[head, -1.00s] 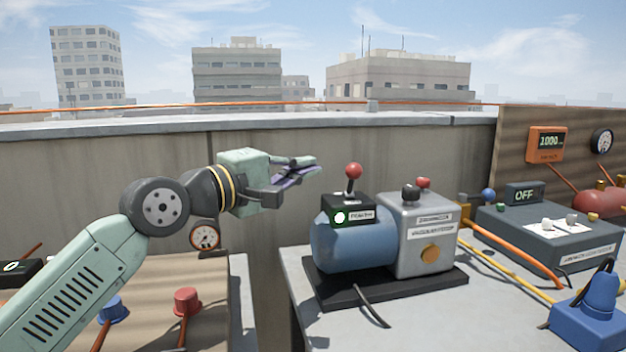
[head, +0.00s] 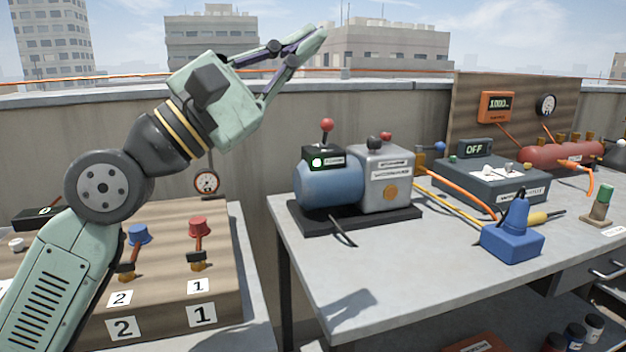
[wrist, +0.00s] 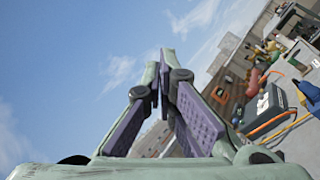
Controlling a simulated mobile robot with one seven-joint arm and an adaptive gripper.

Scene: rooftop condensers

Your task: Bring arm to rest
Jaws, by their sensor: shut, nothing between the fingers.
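My gripper (head: 316,40) is raised in the air in the head view, pointing up and to the right above the parapet line. Its fingers meet at the tips and hold nothing. In the wrist view the gripper (wrist: 164,62) shows its purple finger pads closed together at the tips against the sky. My arm rises from the lower left of the head view and is clear of the benches' tops. The gripper touches nothing that I can see.
The vacuum pump (head: 330,186) with a red-knobbed lever stands on the right bench (head: 380,275). A grey box (head: 490,181) reading OFF and a blue tool (head: 513,240) are farther right. Left, a wooden board (head: 165,285) carries a blue valve (head: 139,235) and a red valve (head: 199,228).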

